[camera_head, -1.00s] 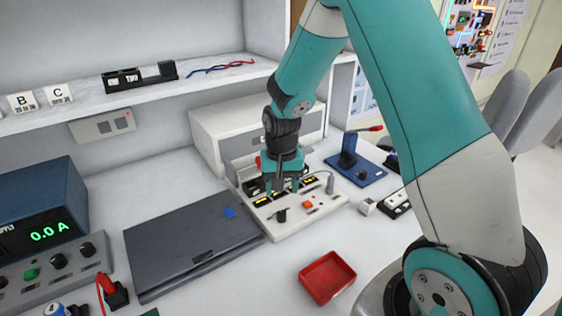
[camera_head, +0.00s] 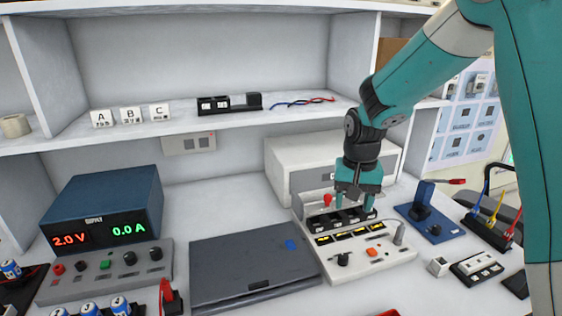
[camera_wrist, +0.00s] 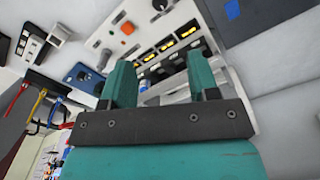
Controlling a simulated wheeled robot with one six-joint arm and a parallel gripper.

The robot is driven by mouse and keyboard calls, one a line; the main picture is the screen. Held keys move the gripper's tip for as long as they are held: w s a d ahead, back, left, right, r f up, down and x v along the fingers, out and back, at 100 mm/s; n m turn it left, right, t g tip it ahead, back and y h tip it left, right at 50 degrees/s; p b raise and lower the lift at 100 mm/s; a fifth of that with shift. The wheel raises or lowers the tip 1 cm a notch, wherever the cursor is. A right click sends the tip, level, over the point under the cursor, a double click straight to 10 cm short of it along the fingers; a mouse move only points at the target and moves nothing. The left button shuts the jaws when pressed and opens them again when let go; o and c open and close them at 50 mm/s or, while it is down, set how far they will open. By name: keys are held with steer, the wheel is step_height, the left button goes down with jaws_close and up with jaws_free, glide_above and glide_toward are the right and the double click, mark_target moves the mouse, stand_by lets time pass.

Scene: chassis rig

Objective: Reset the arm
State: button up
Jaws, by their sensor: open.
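My teal arm reaches in from the upper right in the head view. My gripper (camera_head: 358,196) points down just above the white panel device (camera_head: 335,268), near its row of black sockets with yellow displays. In the wrist view its two teal fingers (camera_wrist: 163,88) stand apart with nothing visible held between them. The panel's displays (camera_wrist: 170,45), orange button and black knob show beyond the fingers. Whether the fingertips touch the device cannot be told.
A dark closed laptop-like slab (camera_head: 245,272) lies left of the device. A blue power supply (camera_head: 105,208) reads 2.0 V and 0.0 A. A blue stand (camera_head: 428,222) is to the right. A shelf (camera_head: 220,122) with lettered blocks runs behind.

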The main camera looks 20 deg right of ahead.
steer(key=s+a+r+n+y, duration=0.2)
steer(key=s+a+r+n, duration=0.3)
steer(key=s+a, duration=0.3)
steer(key=s+a+r+n+y, duration=0.2)
steer(key=s+a+r+n, duration=0.4)
steer(key=s, duration=0.9)
steer(key=a+n, duration=0.1)
steer(key=a, duration=0.2)
steer(key=shift+a+r+n+p, duration=0.25)
steer(key=shift+n+p, duration=0.05)
steer(key=shift+n, duration=0.1)
steer(key=shift+w, duration=0.1)
steer(key=shift+c, duration=0.5)
